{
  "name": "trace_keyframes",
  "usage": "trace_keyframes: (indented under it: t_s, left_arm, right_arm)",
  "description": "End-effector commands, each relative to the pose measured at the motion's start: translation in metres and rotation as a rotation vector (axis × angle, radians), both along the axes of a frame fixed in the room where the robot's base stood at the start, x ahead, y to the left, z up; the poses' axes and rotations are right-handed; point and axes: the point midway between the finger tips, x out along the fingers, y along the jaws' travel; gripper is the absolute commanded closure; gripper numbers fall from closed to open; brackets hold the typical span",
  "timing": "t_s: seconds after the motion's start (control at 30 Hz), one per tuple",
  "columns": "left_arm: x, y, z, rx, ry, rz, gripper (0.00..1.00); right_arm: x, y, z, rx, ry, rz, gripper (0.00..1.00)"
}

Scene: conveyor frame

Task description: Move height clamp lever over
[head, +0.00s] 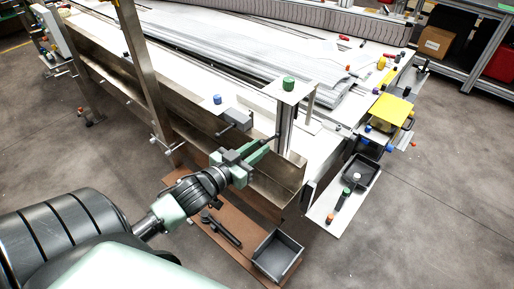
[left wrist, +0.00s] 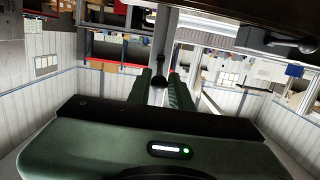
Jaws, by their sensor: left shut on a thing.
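My left gripper (head: 262,147) reaches in from the lower left to the metal upright at the conveyor's near end. In the left wrist view its two green fingers (left wrist: 160,88) point away from me and stand either side of a dark, round-ended clamp lever (left wrist: 160,62). They are shut on this lever, though the contact itself is partly hidden. In the head view a small dark end of the lever (head: 276,137) shows beside the fingertips, against the upright (head: 287,128). My right gripper is in neither view.
A green knob (head: 288,83) tops the plate above the upright. A grey clamp block (head: 237,117) and blue knob (head: 217,99) sit left of it. The metal side rail (head: 277,186) runs close below my gripper. A black bin (head: 278,256) stands on the brown board below.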

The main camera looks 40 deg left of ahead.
Motion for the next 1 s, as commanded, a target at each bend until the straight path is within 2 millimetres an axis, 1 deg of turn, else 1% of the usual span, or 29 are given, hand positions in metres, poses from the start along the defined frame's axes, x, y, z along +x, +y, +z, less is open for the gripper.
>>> trace_keyframes:
  t_s: [0.03, 0.3, 0.6, 0.63, 0.7, 1.0]
  left_arm:
    - [-0.001, 0.000, -0.006, -0.001, 0.008, 0.001, 1.00]
    - [-0.004, 0.000, -0.023, -0.002, 0.008, 0.001, 1.00]
    - [-0.004, 0.000, -0.024, -0.001, 0.007, 0.001, 1.00]
    - [-0.004, 0.000, -0.024, -0.001, 0.007, 0.001, 0.71]
    - [-0.004, 0.000, -0.024, -0.001, 0.006, 0.001, 0.54]
    - [-0.004, 0.000, -0.022, -0.001, 0.003, 0.000, 0.54]
  right_arm:
    - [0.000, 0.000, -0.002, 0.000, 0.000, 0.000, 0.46]
    - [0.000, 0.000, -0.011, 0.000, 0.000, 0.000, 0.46]
    - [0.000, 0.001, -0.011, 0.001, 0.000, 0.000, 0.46]
    - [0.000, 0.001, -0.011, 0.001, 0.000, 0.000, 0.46]
    - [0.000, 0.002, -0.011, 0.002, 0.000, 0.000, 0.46]
    - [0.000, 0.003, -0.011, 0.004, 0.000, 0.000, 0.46]
